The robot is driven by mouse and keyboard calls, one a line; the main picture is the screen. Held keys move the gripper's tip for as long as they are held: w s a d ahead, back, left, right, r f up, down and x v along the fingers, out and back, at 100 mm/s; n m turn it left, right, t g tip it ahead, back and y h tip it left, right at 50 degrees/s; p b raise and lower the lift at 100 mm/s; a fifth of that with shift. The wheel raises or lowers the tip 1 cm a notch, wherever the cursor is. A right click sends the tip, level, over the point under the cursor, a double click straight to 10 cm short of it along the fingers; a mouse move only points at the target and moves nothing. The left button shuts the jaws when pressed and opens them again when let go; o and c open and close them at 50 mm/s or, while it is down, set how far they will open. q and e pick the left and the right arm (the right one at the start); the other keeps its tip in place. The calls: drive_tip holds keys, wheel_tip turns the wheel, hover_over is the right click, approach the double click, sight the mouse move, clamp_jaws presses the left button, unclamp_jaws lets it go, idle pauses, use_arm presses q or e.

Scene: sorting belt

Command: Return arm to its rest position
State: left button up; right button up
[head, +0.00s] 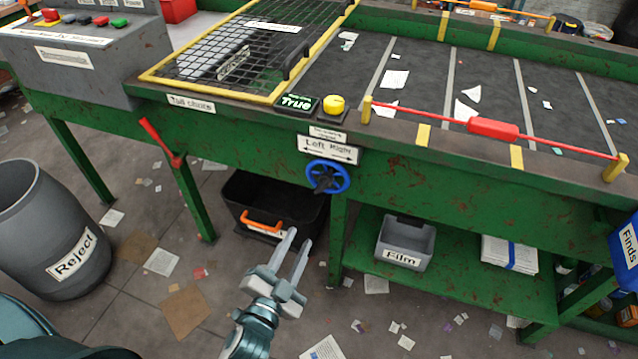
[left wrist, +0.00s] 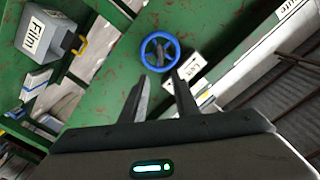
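My left gripper (head: 291,256) is low in the middle of the head view, in front of the green sorting belt's frame. Its two fingers are apart with nothing between them. In the left wrist view the same fingers (left wrist: 160,90) point toward the green side panel and a blue handwheel (left wrist: 158,52). The handwheel (head: 327,177) sits just above and right of the fingertips in the head view, apart from them. My right gripper is in neither view.
A black bin with an orange handle (head: 272,212) stands under the belt behind my gripper. A grey Film box (head: 405,243) sits on the lower shelf. A grey Reject barrel (head: 50,230) stands at left. A red lever (head: 160,141) juts from the frame. Floor around holds scraps.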

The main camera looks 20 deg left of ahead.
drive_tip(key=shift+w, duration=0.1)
use_arm(q)
drive_tip(key=s+d+f+n+g, duration=0.1)
drive_tip(key=s+f+n+g, duration=0.15)
drive_tip(key=f, duration=0.95)
drive_tip(key=s+f+n+g, duration=0.1)
drive_tip(key=s+f+g, duration=0.15)
drive_tip(key=f, duration=0.85)
drive_tip(key=s+f+n+g, duration=0.1)
drive_tip(key=s+f+g, duration=0.2)
drive_tip(key=s+f, duration=0.4)
drive_tip(key=s+f+n+g, duration=0.1)
drive_tip(key=s+f+g, duration=0.3)
drive_tip(key=s+f, duration=0.4)
drive_tip(key=shift+s+a+f+n+g+h, duration=0.15)
drive_tip(key=shift+a+f+n+g+h, duration=0.2)
drive_tip(key=shift+f, duration=2.95)
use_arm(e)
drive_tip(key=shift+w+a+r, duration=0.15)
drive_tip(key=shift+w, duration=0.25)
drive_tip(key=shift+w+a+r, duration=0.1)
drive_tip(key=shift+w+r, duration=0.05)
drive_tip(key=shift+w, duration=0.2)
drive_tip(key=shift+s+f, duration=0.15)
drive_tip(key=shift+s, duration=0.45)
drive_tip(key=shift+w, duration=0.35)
use_arm(q)
drive_tip(key=shift+a, duration=0.2)
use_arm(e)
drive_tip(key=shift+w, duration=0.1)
